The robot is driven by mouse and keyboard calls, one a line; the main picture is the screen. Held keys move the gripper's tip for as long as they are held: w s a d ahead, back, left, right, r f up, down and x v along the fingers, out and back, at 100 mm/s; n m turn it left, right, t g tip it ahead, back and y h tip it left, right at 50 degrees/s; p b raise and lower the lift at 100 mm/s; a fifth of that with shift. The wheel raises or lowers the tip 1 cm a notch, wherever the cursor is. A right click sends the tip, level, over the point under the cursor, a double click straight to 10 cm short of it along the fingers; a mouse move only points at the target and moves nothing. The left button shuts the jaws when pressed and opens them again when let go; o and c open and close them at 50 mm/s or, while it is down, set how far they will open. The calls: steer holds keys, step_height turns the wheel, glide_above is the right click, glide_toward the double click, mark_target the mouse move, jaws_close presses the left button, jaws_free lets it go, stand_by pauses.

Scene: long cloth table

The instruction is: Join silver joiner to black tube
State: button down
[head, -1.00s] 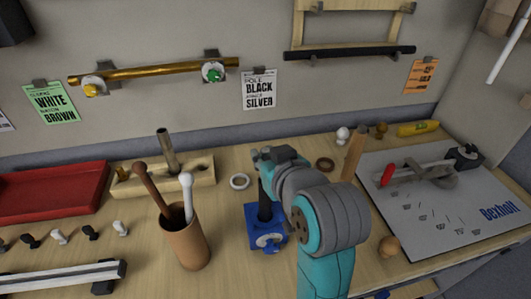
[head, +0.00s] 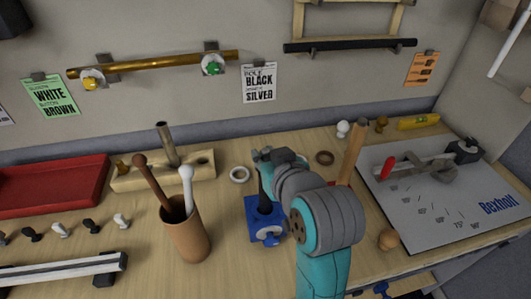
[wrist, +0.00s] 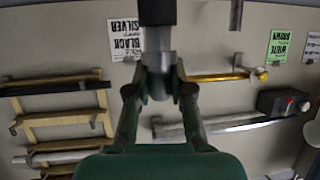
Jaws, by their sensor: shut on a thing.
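The black tube (head: 264,190) stands upright in the blue vise (head: 256,228) on the table. My gripper (head: 265,156) is at the tube's top end in the head view, with its fingers pointing toward the wall. In the wrist view, my gripper (wrist: 159,88) is shut on the silver joiner (wrist: 158,42), a short grey cylinder. The black tube (wrist: 157,12) lines up with the joiner there, and their ends appear to meet. I cannot tell how deep the joiner sits in the tube. My gripper hides the joiner in the head view.
A brown cup (head: 186,235) with two rods stands left of the vise. A wooden block (head: 198,177) holding a short tube is behind it. A pale ring (head: 239,174) lies near my gripper. A wooden post (head: 353,150) and a grey board (head: 440,200) are to the right.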

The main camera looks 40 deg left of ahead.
steer(key=shift+f, duration=1)
steer(key=c, duration=1)
jaws_free()
steer(key=shift+o, duration=0.2)
steer(key=v, duration=0.7)
steer(key=shift+d, duration=0.2)
steer(key=shift+s, duration=0.15)
